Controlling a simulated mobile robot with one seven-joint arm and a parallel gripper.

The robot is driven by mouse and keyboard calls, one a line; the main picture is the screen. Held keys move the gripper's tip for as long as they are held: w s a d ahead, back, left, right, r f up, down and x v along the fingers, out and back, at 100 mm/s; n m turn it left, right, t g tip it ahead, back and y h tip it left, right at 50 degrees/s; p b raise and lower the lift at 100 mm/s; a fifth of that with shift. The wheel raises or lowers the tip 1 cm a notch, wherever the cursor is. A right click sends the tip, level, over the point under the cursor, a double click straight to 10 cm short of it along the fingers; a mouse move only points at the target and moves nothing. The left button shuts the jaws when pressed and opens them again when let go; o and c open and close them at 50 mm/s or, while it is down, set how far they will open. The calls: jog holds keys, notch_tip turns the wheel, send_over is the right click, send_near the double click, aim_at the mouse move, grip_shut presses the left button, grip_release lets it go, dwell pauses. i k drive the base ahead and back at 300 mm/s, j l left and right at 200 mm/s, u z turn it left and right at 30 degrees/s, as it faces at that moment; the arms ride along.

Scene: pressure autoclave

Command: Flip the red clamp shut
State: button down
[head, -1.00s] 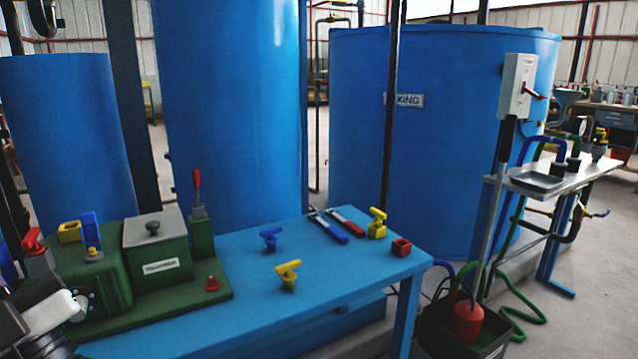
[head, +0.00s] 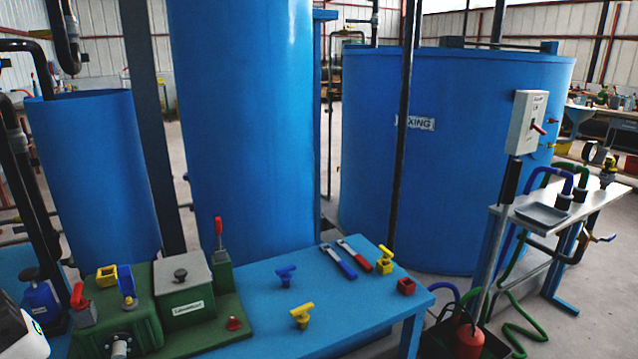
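The red clamp (head: 79,296) is the red handle on a grey block at the left side of the green machine (head: 150,320). The handle stands raised and slightly tilted. A blue clamp handle (head: 127,281) stands upright to its right, with a yellow block (head: 106,275) between and behind them. A separate red lever (head: 219,232) stands upright on a green post at the machine's right. Only a white part of my arm shows at the lower left edge, left of the red clamp. My gripper is not visible.
The machine stands on a blue table (head: 265,305). Blue (head: 286,274) and yellow (head: 302,315) T-handles, two wrenches and a red block (head: 406,287) lie to the right. A grey-lidded green box (head: 185,300) stands beside the clamps. Large blue tanks (head: 240,140) rise behind.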

aim_at(218, 221)
jog(key=l+u, duration=0.1)
jog(key=u, duration=0.55)
jog(key=l+u, duration=0.7)
jog(key=l, duration=0.2)
jog(key=k+l, duration=0.1)
jog(key=l, duration=0.35)
jog(key=l+u, duration=0.15)
jog(key=l, duration=0.3)
jog(key=k+l, duration=0.2)
jog(key=l, duration=0.25)
jog(key=i+l+u, duration=0.15)
jog(key=l, duration=0.2)
